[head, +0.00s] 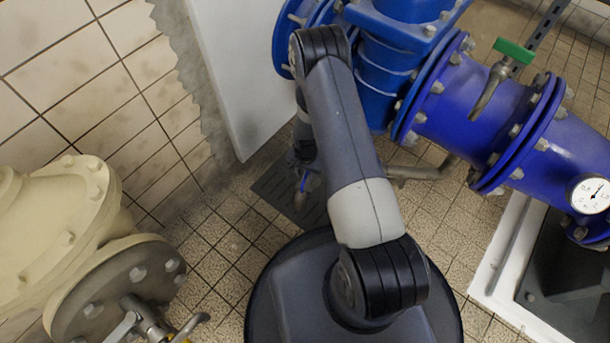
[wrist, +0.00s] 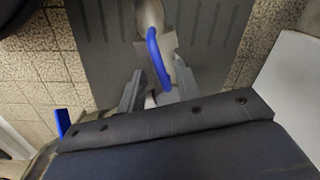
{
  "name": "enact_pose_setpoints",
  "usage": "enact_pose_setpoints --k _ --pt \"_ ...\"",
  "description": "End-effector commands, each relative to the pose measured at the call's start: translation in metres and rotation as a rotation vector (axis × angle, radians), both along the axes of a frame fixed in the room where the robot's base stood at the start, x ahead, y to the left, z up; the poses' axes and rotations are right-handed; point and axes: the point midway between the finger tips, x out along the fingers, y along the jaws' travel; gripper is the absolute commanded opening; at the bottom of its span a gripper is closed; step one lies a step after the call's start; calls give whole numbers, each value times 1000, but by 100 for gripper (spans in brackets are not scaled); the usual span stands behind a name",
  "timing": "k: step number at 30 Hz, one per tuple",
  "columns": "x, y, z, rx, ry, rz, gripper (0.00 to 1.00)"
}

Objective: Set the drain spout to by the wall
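A pale, rounded pipe end with a curved blue bar (wrist: 157,58), which looks like the drain spout, shows at the top middle of the wrist view, over a dark slotted floor plate. In the wrist view my gripper (wrist: 158,92) has its two grey fingers apart, with the lower end of the blue bar in or above the gap. I see no clear grip on it. In the head view my gripper (head: 303,182) points down at the floor plate, with a bit of blue at its tip. My arm hides much of the spout there.
The dark slotted floor plate (head: 268,187) lies by the wall, below a white panel (head: 235,75). Blue flanged pipes (head: 465,100) with a green-handled valve (head: 514,51) and a gauge (head: 590,195) stand at right. A cream flanged pipe (head: 60,215) stands at left.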

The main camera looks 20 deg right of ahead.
Motion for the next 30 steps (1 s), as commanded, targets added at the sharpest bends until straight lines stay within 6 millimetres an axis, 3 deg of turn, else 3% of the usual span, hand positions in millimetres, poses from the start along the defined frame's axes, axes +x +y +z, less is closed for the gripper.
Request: enact_pose_setpoints --k 12,24,30 --pt "0 0 -9 0 0 0 32" --pt "0 0 -9 0 0 0 0" --pt "0 0 -9 0 0 0 0"
